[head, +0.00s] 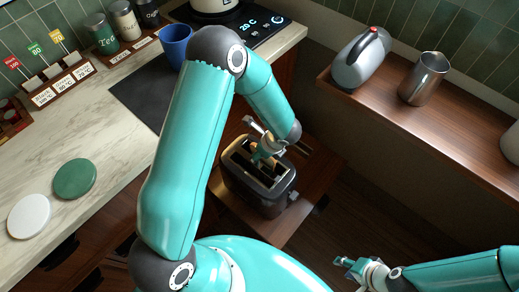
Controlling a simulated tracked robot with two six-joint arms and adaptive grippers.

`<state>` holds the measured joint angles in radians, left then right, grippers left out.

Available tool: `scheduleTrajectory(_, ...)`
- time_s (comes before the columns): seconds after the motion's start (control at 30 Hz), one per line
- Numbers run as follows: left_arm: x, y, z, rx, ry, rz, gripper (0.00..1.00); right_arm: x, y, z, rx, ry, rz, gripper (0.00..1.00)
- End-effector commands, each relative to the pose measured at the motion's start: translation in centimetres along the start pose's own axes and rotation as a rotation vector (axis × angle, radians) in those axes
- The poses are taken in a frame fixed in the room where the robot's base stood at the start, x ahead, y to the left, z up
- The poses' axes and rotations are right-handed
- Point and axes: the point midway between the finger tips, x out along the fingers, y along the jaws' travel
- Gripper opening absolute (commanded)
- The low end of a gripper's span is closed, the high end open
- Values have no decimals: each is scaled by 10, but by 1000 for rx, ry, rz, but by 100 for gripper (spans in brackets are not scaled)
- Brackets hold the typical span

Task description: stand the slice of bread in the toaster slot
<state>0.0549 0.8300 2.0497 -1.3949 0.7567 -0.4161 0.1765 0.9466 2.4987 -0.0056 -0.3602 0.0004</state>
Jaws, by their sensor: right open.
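The dark toaster (262,193) stands on a low wooden surface in the middle of the view, with its slots facing up. My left arm reaches over it, and my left gripper (266,145) is right above the toaster top. A small tan patch that looks like the slice of bread (257,156) shows at the slots under this gripper. Most of it is hidden, so I cannot tell whether it is held or how deep it sits. My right gripper (345,262) is open and empty at the lower right, away from the toaster.
A marble counter (125,150) on the left holds a blue mug (176,45), canisters (103,34), a green disc (75,178) and a white disc (29,216). A hob (245,28) is at the back. A wooden shelf (460,100) on the right carries a kettle (360,60) and a metal jug (424,78).

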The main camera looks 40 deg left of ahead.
Motion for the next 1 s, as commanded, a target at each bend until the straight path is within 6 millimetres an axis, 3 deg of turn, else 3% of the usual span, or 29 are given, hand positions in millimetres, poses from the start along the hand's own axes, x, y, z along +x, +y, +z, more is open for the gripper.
scheduleTrajectory(0.27, -6, 5, -1, 5, -2, 13, 44, -1, 0, 0, 0, 0, 0, 44)
scheduleTrajectory(0.8, -102, -1, -1, 1, -2, -1, 44, -2, -1, 0, 0, 0, 0, 44)
scheduleTrajectory(1.0, -118, 0, -1, 1, -1, 2, 44, -2, -1, 0, 0, 0, 0, 44)
